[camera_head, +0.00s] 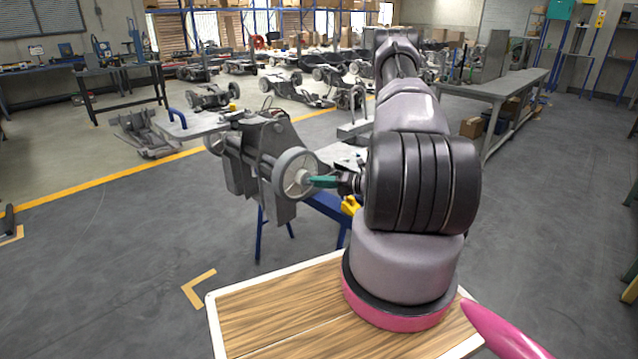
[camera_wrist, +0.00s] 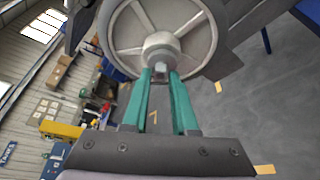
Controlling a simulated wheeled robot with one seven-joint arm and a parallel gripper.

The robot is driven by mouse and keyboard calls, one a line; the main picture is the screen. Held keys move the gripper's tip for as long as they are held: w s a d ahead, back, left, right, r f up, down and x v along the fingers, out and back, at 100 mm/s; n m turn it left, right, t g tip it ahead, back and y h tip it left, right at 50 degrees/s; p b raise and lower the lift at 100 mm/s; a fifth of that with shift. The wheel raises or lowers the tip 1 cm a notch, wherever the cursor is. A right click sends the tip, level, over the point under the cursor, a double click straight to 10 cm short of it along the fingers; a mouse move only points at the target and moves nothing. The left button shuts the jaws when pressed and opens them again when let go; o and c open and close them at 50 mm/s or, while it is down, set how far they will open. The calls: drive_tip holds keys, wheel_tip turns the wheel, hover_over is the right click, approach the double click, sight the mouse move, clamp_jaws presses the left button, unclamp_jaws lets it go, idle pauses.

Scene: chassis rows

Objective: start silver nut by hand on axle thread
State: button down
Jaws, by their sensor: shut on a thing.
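A grey spoked wheel (camera_head: 297,158) sits on the end of an axle on a grey chassis assembly (camera_head: 247,150). In the wrist view the wheel (camera_wrist: 120,38) fills the top, with its round hub (camera_wrist: 160,46) in the middle. My gripper (camera_head: 312,181) points left at the hub. In the wrist view the teal fingers of my gripper (camera_wrist: 161,77) are close together, shut on a small silver nut (camera_wrist: 161,68) in front of the hub. The nut is mostly hidden by the fingertips. The axle thread is hidden, and I cannot tell whether the nut touches it.
The chassis assembly rests on a blue stand (camera_head: 328,207). A yellow part (camera_head: 350,205) is below my wrist. Grey workbenches (camera_head: 497,88) stand at the back right. Several other chassis stand in rows behind.

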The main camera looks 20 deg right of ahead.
drive_tip(key=shift+m+y, duration=0.3)
drive_tip(key=shift+m, duration=0.6)
drive_tip(key=shift+f+m+t+y, duration=0.15)
drive_tip(key=shift+m+t+y, duration=0.25)
drive_tip(key=shift+m, duration=0.75)
drive_tip(key=shift+f+m+t+y, duration=0.15)
drive_tip(key=shift+m+t+y, duration=0.25)
drive_tip(key=shift+m, duration=0.75)
drive_tip(key=m, duration=0.1)
drive_tip(key=m+t, duration=0.1)
drive_tip(key=m, duration=0.1)
drive_tip(key=m+t, duration=0.1)
drive_tip(key=m, duration=0.1)
drive_tip(key=shift+a+f, duration=0.1)
drive_tip(key=shift+f, duration=0.15)
